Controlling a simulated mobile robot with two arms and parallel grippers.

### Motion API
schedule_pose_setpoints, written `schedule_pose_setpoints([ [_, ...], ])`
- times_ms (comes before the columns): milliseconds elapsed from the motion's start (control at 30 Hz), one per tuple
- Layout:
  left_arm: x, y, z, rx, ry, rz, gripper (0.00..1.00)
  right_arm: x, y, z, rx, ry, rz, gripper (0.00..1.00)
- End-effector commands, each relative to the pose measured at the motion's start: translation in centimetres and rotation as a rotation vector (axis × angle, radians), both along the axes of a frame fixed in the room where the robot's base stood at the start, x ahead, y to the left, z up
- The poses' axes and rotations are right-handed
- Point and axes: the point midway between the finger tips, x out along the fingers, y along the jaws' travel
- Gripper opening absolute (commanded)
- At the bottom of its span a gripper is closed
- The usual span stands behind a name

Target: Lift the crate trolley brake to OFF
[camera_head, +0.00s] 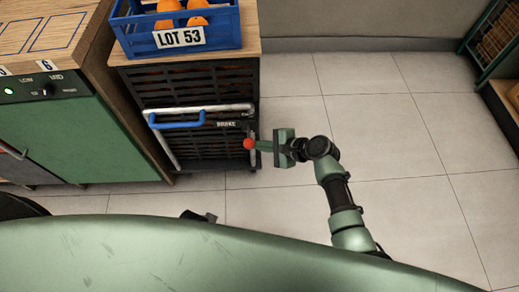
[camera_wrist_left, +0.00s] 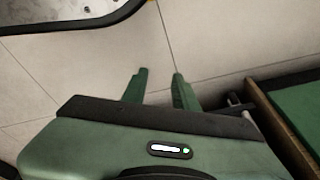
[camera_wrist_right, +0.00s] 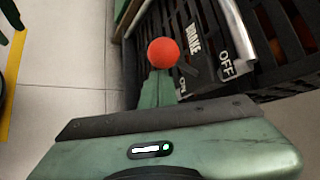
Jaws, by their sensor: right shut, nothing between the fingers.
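The crate trolley (camera_head: 200,85) is a black slatted cart with a wooden top, to the left of my right arm. Its brake has a round red knob (camera_head: 249,143), at the trolley's right side below the BRAKE label. In the right wrist view the red knob (camera_wrist_right: 163,52) is at the tips of my right gripper (camera_wrist_right: 157,82), with the OFF label (camera_wrist_right: 227,66) and ON label (camera_wrist_right: 181,89) to its right. My right gripper (camera_head: 262,145) is shut and empty; I cannot tell if it touches the knob. My left gripper (camera_wrist_left: 158,82) is open and empty above the floor.
A blue crate (camera_head: 180,47) of oranges marked LOT 53 sits on the trolley. A metal handle with a blue grip (camera_head: 177,121) crosses its front. A green cabinet (camera_head: 70,135) stands at left. A shelf (camera_head: 492,45) is at far right. Tiled floor (camera_head: 390,125) is clear between.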

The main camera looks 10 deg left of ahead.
Motion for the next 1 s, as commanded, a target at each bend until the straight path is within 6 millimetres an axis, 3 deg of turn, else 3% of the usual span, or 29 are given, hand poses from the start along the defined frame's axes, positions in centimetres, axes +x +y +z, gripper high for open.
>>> schedule_pose_setpoints([
  [1000,-2.6,0.3,-3.7,0.002,0.023,-0.008,0.29,0.0,0.0,1.3,0.0,0.0,0.0,0.0],
])
